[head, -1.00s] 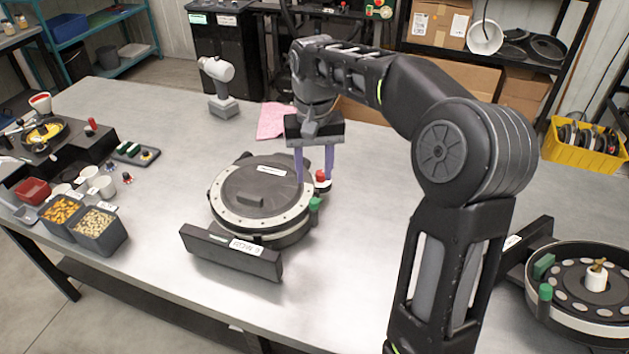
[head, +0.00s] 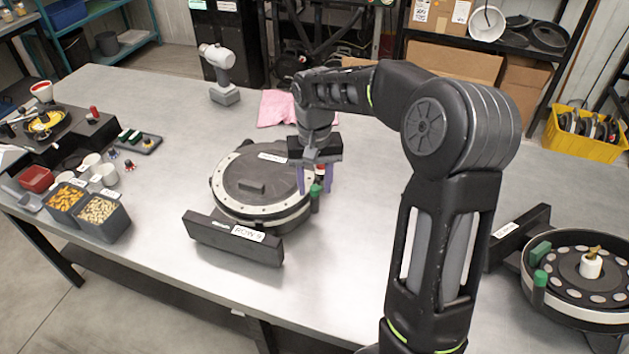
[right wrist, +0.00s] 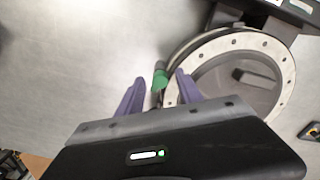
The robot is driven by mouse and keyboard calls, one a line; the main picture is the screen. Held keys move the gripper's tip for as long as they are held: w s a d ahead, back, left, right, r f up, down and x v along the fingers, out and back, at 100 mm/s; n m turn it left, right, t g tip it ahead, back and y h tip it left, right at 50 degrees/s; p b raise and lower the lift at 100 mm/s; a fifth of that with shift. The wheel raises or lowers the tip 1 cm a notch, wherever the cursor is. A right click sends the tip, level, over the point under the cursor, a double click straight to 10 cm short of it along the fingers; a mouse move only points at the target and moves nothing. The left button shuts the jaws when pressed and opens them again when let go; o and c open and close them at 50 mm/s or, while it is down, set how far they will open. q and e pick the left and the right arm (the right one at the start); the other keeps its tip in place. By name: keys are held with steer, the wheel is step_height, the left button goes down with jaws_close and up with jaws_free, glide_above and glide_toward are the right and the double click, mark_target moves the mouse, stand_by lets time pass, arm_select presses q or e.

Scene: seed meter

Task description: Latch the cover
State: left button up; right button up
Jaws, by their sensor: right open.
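The seed meter (head: 222,206) is a round dark housing labelled ROW 9, with its dark cover (head: 245,172) lying on top inside a pale bolted ring. A green-tipped latch (head: 316,190) stands at the housing's right edge. My right gripper (head: 314,189) is open and points down above this edge, a purple finger on each side of the green tip. In the right wrist view, the green tip (right wrist: 160,80) shows between the two spread fingers (right wrist: 160,90), beside the ring; I cannot tell whether they touch it. My left gripper is not in view.
A second, uncovered meter (head: 570,315) stands at the right with its own green piece. Seed bins (head: 105,218) and cups are at the left. The front table middle is clear.

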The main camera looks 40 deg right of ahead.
jaws_close()
stand_by(0.5)
